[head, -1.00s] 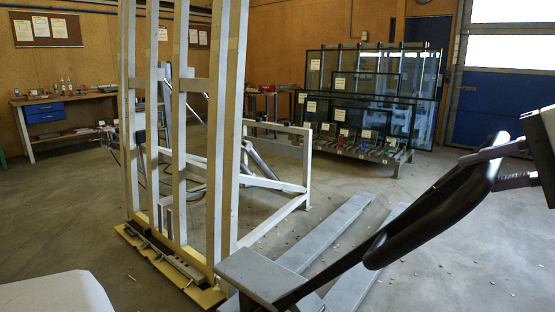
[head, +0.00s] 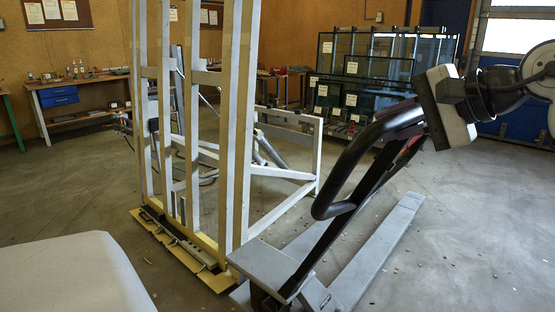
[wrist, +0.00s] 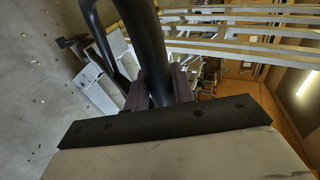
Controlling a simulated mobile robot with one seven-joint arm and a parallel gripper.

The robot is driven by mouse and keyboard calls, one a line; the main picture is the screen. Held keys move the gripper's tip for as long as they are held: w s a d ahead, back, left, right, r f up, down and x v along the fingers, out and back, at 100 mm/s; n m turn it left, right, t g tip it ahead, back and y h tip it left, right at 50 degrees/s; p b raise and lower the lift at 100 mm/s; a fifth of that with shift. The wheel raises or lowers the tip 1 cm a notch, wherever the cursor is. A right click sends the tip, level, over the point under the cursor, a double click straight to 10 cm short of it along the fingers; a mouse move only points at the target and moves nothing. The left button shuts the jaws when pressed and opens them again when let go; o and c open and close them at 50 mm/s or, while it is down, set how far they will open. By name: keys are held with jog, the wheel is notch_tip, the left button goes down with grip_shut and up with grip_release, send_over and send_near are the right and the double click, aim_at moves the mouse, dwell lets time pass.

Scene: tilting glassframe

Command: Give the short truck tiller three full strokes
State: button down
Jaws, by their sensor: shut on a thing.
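The short truck tiller (head: 343,165) is a black bar with a looped handle, rising from the grey pallet truck (head: 268,264) at the bottom centre of the head view. It leans up and to the right, fairly steeply. My gripper (head: 408,138) is at the upper end of the loop and is shut on its tube. In the wrist view the tiller (wrist: 146,40) runs between the two dark fingers of my gripper (wrist: 160,88). The fingertips are partly hidden by the tube and the loop in the head view.
A tall pale frame (head: 236,130) on a yellow-edged base stands just left of the truck. The truck's fork (head: 385,245) reaches over the floor to the right. A glass rack (head: 380,65) and a workbench (head: 85,85) stand at the back. The floor at right is mostly clear.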

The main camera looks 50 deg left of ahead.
jog(key=a, duration=0.1)
jog(key=a+r, duration=0.1)
jog(key=shift+a+r+p, duration=0.15)
jog(key=shift+a+p, duration=0.15)
jog(key=shift+a, duration=0.1)
jog(key=d+f+b, duration=0.3)
jog(key=d+f, duration=0.2)
jog(key=d, duration=0.6)
jog(key=shift+f+b, duration=0.2)
jog(key=shift+b, duration=0.15)
jog(key=shift+w+d, duration=0.1)
jog(key=d+f+b, duration=0.4)
jog(key=d+f, duration=0.3)
jog(key=d, duration=0.3)
jog(key=shift+w, duration=0.15)
